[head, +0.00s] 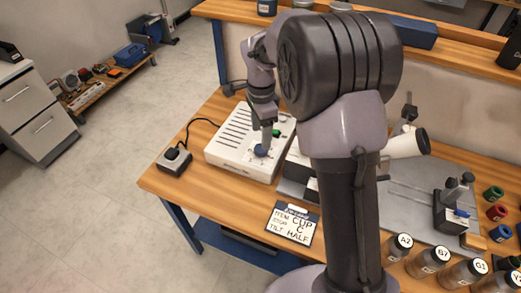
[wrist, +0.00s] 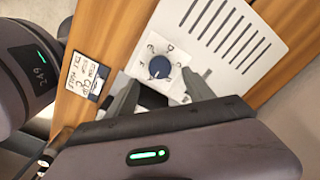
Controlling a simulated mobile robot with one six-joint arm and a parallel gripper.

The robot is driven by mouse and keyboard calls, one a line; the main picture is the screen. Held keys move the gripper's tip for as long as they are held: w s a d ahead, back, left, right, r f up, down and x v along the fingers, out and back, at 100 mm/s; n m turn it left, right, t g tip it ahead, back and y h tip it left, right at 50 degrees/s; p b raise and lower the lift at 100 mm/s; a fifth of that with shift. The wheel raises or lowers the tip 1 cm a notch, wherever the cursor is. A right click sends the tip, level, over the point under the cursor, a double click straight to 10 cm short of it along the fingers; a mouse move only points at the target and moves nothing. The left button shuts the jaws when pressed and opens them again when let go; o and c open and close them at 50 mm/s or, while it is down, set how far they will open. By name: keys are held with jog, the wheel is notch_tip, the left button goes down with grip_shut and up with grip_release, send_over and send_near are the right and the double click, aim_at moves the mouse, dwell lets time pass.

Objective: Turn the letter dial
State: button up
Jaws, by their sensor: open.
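The letter dial is a round blue knob (wrist: 159,67) on a white plate with small letters around it, too small to read surely. It also shows in the head view (head: 261,152), on top of the white slotted box (head: 226,147). My gripper (wrist: 161,80) is open, with one grey finger at each side of the dial's near edge. The fingertips look close to the dial; I cannot tell whether they touch it. In the head view my gripper (head: 267,137) points down just above the dial. A card (head: 293,224) reads ITEM CUP, STOP C, TILT HALF.
A small grey box with a black knob (head: 174,158) stands left of the white box, joined by a cable. Lidded jars (head: 428,262) and coloured rings (head: 497,212) are at the right. The bench's front left is clear.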

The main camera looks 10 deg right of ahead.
aim_at(261, 151)
notch_tip(261, 151, down, 6)
jog(key=shift+f+b, duration=0.1)
jog(key=shift+b, duration=0.8)
grip_shut()
